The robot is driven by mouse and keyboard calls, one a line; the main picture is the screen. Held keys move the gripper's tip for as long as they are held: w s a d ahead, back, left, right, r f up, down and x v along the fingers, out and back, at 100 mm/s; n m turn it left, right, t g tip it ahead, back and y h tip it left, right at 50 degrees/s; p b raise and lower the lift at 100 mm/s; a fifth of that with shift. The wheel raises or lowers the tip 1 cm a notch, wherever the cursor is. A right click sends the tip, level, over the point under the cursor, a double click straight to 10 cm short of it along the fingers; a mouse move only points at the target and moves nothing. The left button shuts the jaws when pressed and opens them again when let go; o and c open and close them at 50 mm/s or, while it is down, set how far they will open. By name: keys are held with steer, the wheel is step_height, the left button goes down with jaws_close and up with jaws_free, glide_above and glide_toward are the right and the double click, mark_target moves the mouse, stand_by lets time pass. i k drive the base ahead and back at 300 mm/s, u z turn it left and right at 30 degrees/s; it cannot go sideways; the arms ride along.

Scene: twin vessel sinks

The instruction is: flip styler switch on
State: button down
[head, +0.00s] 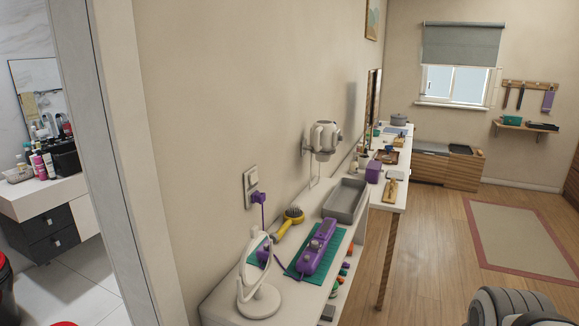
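A long purple device (318,247) with small raised parts on top lies on a green mat (299,262) on the narrow white shelf. It may be the styler or a power strip; I cannot tell which. A purple plug (257,197) sits at the wall outlet (251,181), and its cord runs down toward the shelf. No switch position can be made out at this size. My gripper is not in view; grey rounded parts at the bottom right look like my own arm.
The shelf also holds a round white mirror (260,298), a yellow brush (291,216) and a grey tray (345,200). A white dryer-like device (325,139) hangs on the wall above. A longer table (384,193) stands behind. Open wooden floor (430,260) lies to the right.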

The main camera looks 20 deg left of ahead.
mark_target(253, 179)
steer(key=u, duration=0.5)
steer(key=i, duration=1.1)
steer(key=u, duration=0.65)
steer(key=k, duration=0.95)
steer(key=u, duration=0.15)
steer(key=i, duration=0.95)
steer(key=z, duration=0.1)
